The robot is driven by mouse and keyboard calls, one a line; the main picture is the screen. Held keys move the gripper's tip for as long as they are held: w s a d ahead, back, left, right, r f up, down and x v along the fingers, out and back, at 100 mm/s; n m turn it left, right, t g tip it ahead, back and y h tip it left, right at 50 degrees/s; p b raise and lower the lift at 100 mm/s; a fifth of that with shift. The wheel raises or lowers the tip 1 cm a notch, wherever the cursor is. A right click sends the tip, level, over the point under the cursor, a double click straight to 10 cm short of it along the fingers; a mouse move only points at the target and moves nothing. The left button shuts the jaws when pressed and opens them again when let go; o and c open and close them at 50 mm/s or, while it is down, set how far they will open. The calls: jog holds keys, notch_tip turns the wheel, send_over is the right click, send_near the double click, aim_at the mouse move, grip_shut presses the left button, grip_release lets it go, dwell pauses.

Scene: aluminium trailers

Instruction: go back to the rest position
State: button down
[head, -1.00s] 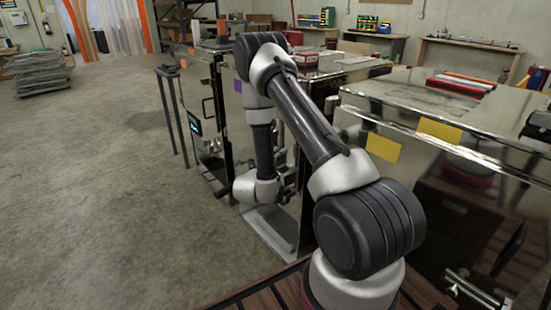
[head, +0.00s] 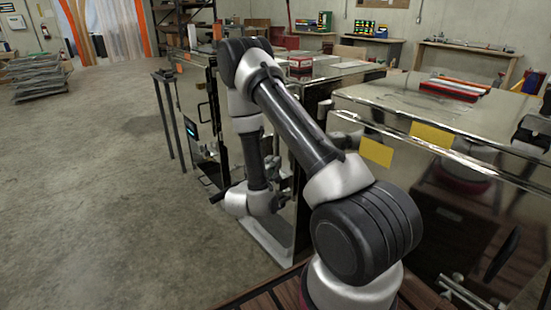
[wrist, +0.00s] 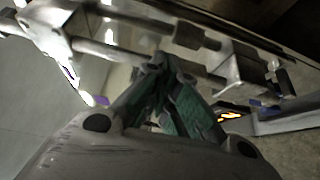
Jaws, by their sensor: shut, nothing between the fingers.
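My gripper (wrist: 160,62) shows in the wrist view with its two dark green-grey fingers meeting at the tips. It is shut and empty. A metal latch rod with brackets (wrist: 120,52) runs across the upper part of that view, close beyond the fingertips; I cannot tell whether they touch. In the head view my arm is folded up and then down, with its wrist low beside the shiny metal side of a trailer. The gripper there is small, dark and hard to make out.
A polished metal trailer (head: 393,107) with yellow labels (head: 376,152) stands at the right, and another reflective unit stands behind my arm. A red tray (head: 452,90) lies on the near trailer. A dark stand (head: 170,118) is at the left. The concrete floor (head: 90,200) at left is open.

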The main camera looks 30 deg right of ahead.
jog(key=v, duration=0.8)
jog(key=s+d+n+g+h, duration=0.3)
jog(key=s+d+g, duration=0.4)
jog(key=s, duration=0.1)
jog(key=s+d+r+m+g+y, duration=0.2)
jog(key=s+r+m+g+y, duration=0.2)
jog(key=s+r+g, duration=0.5)
jog(key=s+a+r+m+t+y, duration=0.1)
jog(key=s+a+r+m+y, duration=0.3)
jog(key=s+a+r+y, duration=0.45)
notch_tip(320, 180, up, 10)
jog(key=s+m+t+y, duration=0.2)
jog(key=t+y, duration=0.2)
jog(key=t, duration=0.4)
jog(key=shift+a+m+y, duration=0.3)
jog(key=shift+a+y, duration=0.05)
jog(key=shift+a, duration=0.15)
